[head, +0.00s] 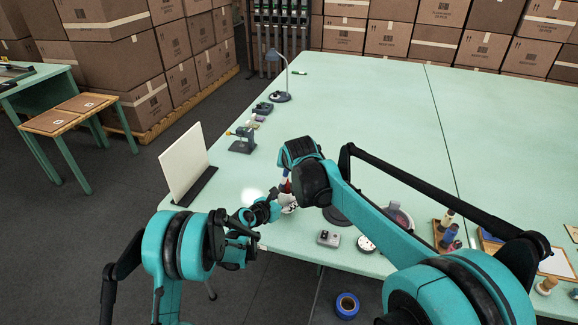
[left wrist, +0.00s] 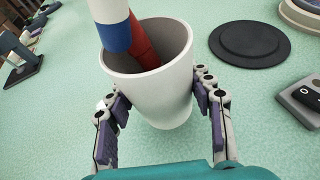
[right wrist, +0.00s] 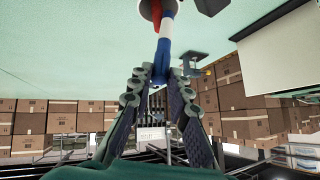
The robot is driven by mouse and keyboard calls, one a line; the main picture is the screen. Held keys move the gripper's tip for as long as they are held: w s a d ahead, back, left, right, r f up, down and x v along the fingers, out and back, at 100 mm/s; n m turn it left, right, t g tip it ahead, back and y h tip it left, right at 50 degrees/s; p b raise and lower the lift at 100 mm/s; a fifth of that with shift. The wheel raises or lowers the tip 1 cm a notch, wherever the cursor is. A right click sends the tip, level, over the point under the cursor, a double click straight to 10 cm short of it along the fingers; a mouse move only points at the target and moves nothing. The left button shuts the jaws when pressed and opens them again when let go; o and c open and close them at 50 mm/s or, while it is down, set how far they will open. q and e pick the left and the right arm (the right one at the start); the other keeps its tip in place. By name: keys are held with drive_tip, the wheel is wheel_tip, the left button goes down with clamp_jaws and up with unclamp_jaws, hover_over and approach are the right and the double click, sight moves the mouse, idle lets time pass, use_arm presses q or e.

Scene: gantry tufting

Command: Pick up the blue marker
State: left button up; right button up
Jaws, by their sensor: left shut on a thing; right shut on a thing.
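A white cup (left wrist: 160,85) stands upright on the table. My left gripper (left wrist: 157,92) is shut around it, one finger on each side. A red marker (left wrist: 142,48) leans inside the cup. The blue marker (left wrist: 116,38), white with blue parts, is at the cup's mouth beside the red one; how deep it reaches is unclear. In the right wrist view my right gripper (right wrist: 160,82) is shut on the blue marker (right wrist: 163,60) at its blue end. In the head view the cup (head: 290,207) is mostly hidden by my arms.
A dark round coaster (left wrist: 248,44) and a grey control box (head: 328,238) are right of the cup. A white panel (head: 185,163) stands at the table's left edge. A lamp (head: 280,95) and small tools are farther back. The table's middle is clear.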

use_arm(q)
drive_tip(key=shift+r+p, duration=0.75)
drive_tip(key=shift+r, duration=0.35)
drive_tip(key=o, duration=1.2)
drive_tip(key=v, duration=1.2)
drive_tip(key=shift+s+f, duration=0.1)
drive_tip(key=shift+f, duration=0.1)
